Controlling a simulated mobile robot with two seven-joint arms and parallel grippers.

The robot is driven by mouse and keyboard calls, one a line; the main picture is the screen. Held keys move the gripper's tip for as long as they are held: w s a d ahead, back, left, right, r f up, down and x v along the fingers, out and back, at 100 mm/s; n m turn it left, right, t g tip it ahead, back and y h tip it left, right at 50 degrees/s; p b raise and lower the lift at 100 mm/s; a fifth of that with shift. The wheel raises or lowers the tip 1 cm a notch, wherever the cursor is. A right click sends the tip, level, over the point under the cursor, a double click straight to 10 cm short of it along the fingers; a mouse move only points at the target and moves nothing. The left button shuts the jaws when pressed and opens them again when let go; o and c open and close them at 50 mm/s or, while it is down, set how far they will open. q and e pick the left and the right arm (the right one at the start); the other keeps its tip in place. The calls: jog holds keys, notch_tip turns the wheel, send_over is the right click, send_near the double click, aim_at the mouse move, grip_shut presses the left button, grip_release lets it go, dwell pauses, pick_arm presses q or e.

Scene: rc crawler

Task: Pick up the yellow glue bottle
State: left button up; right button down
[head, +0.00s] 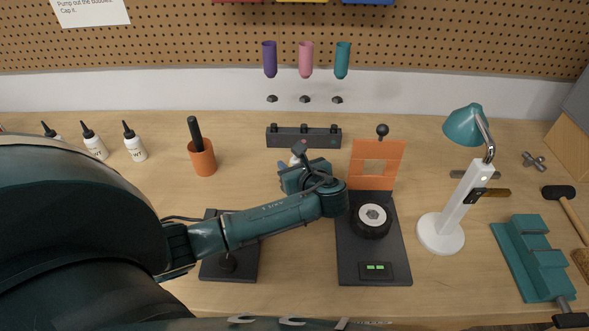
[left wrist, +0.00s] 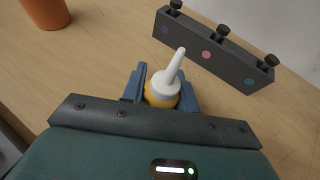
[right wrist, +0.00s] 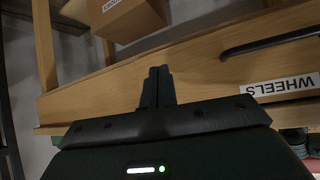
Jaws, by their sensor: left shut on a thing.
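The yellow glue bottle (left wrist: 160,97) has a white cap and a white slanted nozzle. It stands between the blue fingers of my left gripper (left wrist: 161,92), which is shut on it. In the head view my left gripper (head: 298,178) is in front of the dark rack, and my arm hides most of the bottle. I cannot tell whether the bottle touches the table. My right gripper (right wrist: 157,88) is shut and empty in the right wrist view, in front of a wooden drawer front labelled WHEELS (right wrist: 284,84).
A dark rack (head: 280,137) with black knobs stands just behind the left gripper. To its right is a black stand (head: 395,255) with a wheel (head: 371,217) and an orange panel (head: 390,160). An orange cup (head: 202,160) and white bottles (head: 135,148) stand left. A lamp (head: 440,233) stands right.

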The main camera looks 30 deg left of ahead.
pick_arm(q)
notch_tip(320, 180, up, 10)
dwell(0.5)
dwell(0.4)
jog(key=shift+s+d+f, duration=0.1)
jog(key=shift+f, duration=0.05)
jog(key=s+d+m+t+h, duration=0.6)
jog(key=s+d+m+h, duration=0.5)
jog(key=d, duration=0.1)
jog(key=shift+d+r+m+t+h, duration=0.25)
jog(key=shift+r+m+t+h, duration=0.05)
